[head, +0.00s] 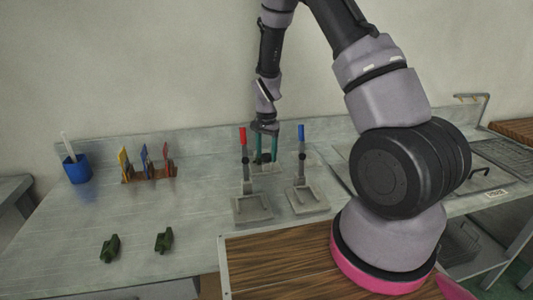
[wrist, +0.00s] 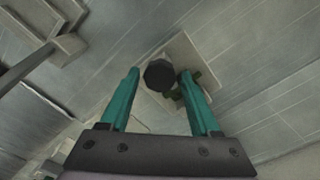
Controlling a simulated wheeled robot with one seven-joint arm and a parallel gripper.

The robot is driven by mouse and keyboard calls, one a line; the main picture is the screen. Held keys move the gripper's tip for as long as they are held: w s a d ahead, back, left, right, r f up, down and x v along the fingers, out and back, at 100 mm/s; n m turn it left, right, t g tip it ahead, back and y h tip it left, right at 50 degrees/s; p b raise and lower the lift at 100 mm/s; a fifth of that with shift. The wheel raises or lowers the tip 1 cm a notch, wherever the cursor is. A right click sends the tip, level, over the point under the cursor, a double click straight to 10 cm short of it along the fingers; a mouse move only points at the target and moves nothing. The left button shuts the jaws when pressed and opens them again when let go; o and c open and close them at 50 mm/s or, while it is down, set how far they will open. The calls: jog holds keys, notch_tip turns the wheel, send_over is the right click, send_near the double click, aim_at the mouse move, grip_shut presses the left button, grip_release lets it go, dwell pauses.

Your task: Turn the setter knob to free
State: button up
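In the wrist view a dark, many-sided knob (wrist: 159,74), which appears to be the setter knob, stands over a pale square plate (wrist: 181,50). A small dark green part (wrist: 203,79) shows beside it, partly behind the right finger. My gripper (wrist: 160,76) is open, with its teal fingertips on either side of the knob. Gaps show between the knob and both fingers, with no clear contact. In the head view my gripper (head: 266,149) points down behind the two lever stands. The knob itself cannot be made out there, and its setting cannot be read.
A red-handled stand (head: 252,207) and a blue-handled stand (head: 308,199) are in front of my gripper. A blue cup (head: 77,171), a rack of coloured tools (head: 150,174) and two green pieces (head: 110,248) (head: 163,240) are to the left. The back wall is close behind.

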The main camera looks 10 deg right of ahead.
grip_shut()
jog(key=shift+n, duration=0.3)
jog(key=n, duration=0.3)
jog(key=shift+n, duration=0.3)
jog(key=n, duration=0.4)
jog(key=shift+n, duration=0.3)
jog(key=n, duration=0.4)
jog(key=shift+n, duration=2.5)
jog(key=o, duration=0.5)
grip_release()
